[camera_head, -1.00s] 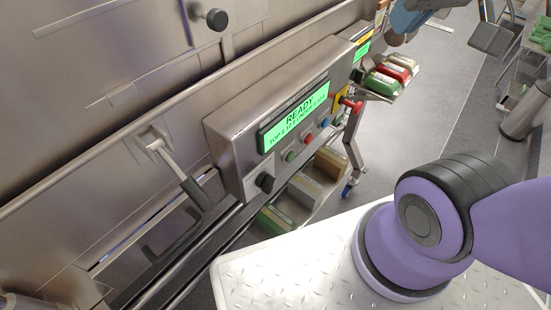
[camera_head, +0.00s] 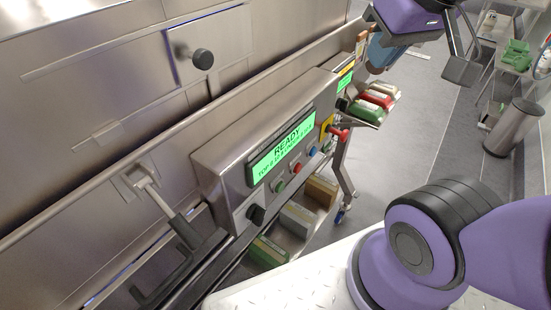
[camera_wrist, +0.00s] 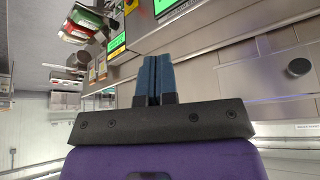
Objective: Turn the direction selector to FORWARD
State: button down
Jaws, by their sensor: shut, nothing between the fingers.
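A black rotary knob (camera_head: 256,214) sits at the near lower corner of the steel control panel (camera_head: 215,160), left of the push buttons. It looks like the direction selector, but its markings and pointing direction are too small to read. The panel's green display (camera_head: 280,145) reads READY. My gripper (camera_head: 380,54) is at the upper right of the head view, above the far end of the panel and well away from the knob. In the wrist view my gripper (camera_wrist: 153,80) has its blue fingers together with nothing held. The black knob cannot be made out there.
A lever with a black grip (camera_head: 184,228) sticks out left of the panel. A round door knob (camera_head: 203,59) is above. Red and green packs (camera_head: 374,100) lie at the panel's far end. Grey floor (camera_head: 420,140) is open to the right.

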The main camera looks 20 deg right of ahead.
aim_at(256, 212)
jog(key=k+j, duration=0.2)
jog(key=k+j+u, duration=0.1)
jog(key=j, duration=0.3)
jog(key=k+j, duration=0.2)
jog(key=j, duration=0.15)
jog(key=k+j+u, duration=0.1)
jog(key=k+j, duration=0.15)
jog(key=j, duration=0.25)
jog(key=k+j+u, duration=0.1)
jog(key=j, duration=0.3)
jog(key=k+j, duration=0.15)
jog(key=j, duration=0.25)
jog(key=k+j+u, duration=0.1)
jog(key=j, duration=0.3)
jog(key=k+j, duration=0.1)
jog(key=j, duration=0.3)
jog(key=k+u, duration=0.05)
